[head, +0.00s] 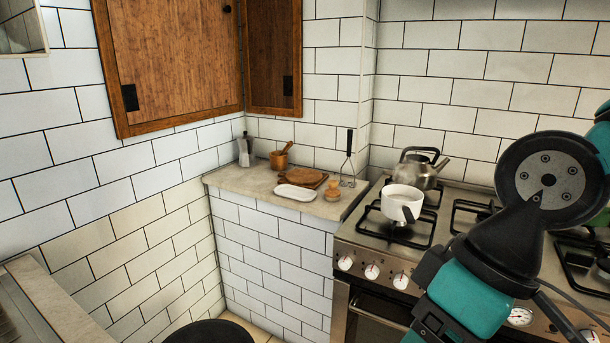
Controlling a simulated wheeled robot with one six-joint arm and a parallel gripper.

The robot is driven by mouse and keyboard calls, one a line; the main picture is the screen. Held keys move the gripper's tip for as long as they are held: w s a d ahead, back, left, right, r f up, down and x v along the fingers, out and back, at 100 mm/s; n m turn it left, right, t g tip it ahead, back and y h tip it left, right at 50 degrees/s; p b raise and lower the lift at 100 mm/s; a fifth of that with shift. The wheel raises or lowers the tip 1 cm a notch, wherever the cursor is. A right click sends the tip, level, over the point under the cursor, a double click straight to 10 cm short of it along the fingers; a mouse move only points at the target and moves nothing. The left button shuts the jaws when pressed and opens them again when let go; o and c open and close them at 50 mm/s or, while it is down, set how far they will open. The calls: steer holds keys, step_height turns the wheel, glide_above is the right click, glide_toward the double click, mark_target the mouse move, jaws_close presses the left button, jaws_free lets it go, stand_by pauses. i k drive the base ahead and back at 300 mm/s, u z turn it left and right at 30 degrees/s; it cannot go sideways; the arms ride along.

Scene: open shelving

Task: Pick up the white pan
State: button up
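The white pan (399,201) stands upright on the front-left burner of the stove. It is small and deep, with a dark part on its front right side that may be its handle. My arm crosses the right side of the head view and runs down past the bottom edge, to the right of the pan and apart from it in the picture. The fingers of my gripper do not show, so I cannot see whether it is open or shut.
A metal kettle (424,172) stands just behind the pan. Left of the stove (350,246), a counter (235,179) carries a white tray (296,194), wooden boards (302,177), a mortar (279,160), a moka pot (244,150) and a whisk (348,168). Wooden cabinets (175,55) hang above.

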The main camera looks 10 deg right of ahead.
mark_target(404, 210)
steer(key=z, duration=0.45)
steer(key=k, duration=0.6)
steer(key=z, duration=1.05)
steer(key=i, duration=1.2)
steer(key=u, duration=0.6)
steer(key=i, duration=0.45)
steer(key=u, duration=0.35)
